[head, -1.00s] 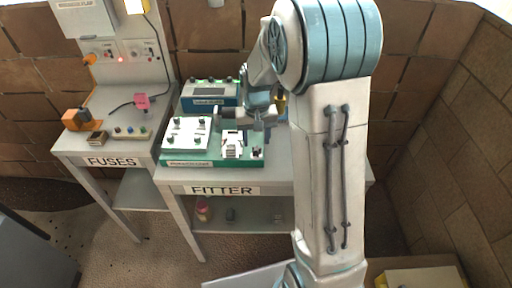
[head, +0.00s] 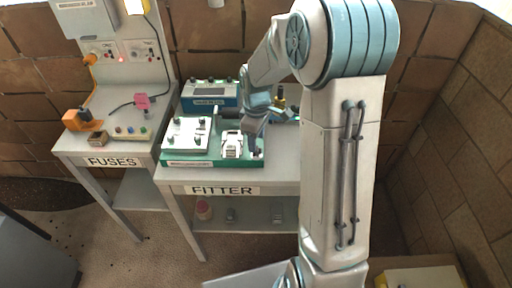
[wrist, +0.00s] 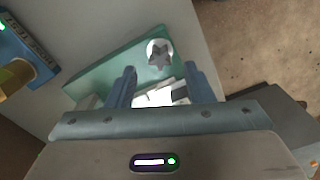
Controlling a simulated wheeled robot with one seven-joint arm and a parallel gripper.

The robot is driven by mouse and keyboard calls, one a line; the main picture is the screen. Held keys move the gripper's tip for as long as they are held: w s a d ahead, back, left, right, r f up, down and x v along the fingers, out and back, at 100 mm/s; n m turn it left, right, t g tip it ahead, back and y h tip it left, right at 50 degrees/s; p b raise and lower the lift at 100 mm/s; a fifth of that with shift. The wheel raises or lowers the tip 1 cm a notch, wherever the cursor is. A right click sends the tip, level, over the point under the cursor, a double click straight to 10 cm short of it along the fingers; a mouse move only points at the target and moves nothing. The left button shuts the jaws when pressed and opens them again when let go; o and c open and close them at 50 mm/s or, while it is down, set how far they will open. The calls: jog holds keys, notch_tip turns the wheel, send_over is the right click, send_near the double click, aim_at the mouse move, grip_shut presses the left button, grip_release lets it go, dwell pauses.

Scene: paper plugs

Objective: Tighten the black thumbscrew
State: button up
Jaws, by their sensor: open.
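The green base (head: 249,163) stands on the FITTER table and carries a white plate (head: 176,143) with dark knobs at left and a white slotted block (head: 232,146) towards the right. My gripper (head: 256,149) points down at the base's right end, right of the block. In the wrist view, a dark star-shaped knob (wrist: 159,56), which looks like the thumbscrew, sits on a pale round patch of the green base (wrist: 95,77). My gripper (wrist: 164,76) is open, and the knob shows just beyond its fingertips, roughly centred between them. In the head view my gripper hides the knob.
A blue tester box (head: 209,93) stands behind the base. A yellow-and-black upright item (head: 281,99) stands behind my gripper. The FUSES bench (head: 112,161) is at left. The FITTER table (head: 285,172) has free room right of the base.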

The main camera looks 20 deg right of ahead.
jog(key=shift+f, duration=0.1)
dwell(0.3)
jog(key=shift+f+b, duration=1.5)
jog(key=shift+f, duration=0.45)
jog(key=c, duration=0.9)
